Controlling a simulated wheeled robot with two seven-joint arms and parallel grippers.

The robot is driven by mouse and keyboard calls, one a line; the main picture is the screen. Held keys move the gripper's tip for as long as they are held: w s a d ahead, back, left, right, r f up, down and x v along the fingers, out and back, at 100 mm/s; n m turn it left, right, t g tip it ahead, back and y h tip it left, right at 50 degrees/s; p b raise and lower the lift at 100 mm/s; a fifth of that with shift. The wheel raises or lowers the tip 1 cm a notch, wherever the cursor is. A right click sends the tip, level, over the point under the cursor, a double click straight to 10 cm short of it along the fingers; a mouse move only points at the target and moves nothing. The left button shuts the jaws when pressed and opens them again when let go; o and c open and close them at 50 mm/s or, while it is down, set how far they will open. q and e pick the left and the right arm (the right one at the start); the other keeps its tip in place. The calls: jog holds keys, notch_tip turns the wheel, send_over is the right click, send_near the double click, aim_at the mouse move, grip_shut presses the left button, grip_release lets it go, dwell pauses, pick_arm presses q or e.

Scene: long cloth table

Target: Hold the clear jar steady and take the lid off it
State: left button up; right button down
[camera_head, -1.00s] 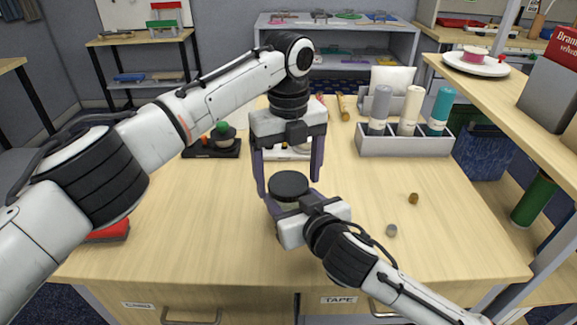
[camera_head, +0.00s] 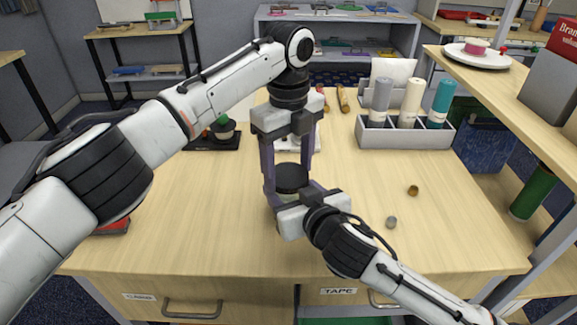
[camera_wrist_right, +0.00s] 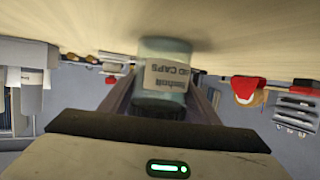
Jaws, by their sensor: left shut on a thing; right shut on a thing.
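The clear jar (camera_wrist_right: 165,103) stands on the table and shows in the right wrist view with a label reading "CAPS" upside down. Its black round lid (camera_head: 291,176) is on top of it in the head view. My left gripper (camera_head: 289,181) points straight down from above and is shut on the lid, one finger at either side. My right gripper (camera_head: 288,200) comes in low from the front right and is shut on the jar's body, which is mostly hidden in the head view.
A brown cap (camera_head: 413,190) and a grey cap (camera_head: 391,222) lie to the right. A dark tray (camera_head: 213,141) sits behind left. The table's front middle is clear.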

pick_arm(q)
jog(key=o, duration=1.2)
jog(key=shift+c, duration=0.2)
notch_tip(320, 180, up, 4)
jog(key=shift+r, duration=0.2)
notch_tip(320, 180, up, 3)
jog(key=m, duration=0.3)
jog(key=shift+r, duration=0.1)
jog(key=shift+f, duration=3.8)
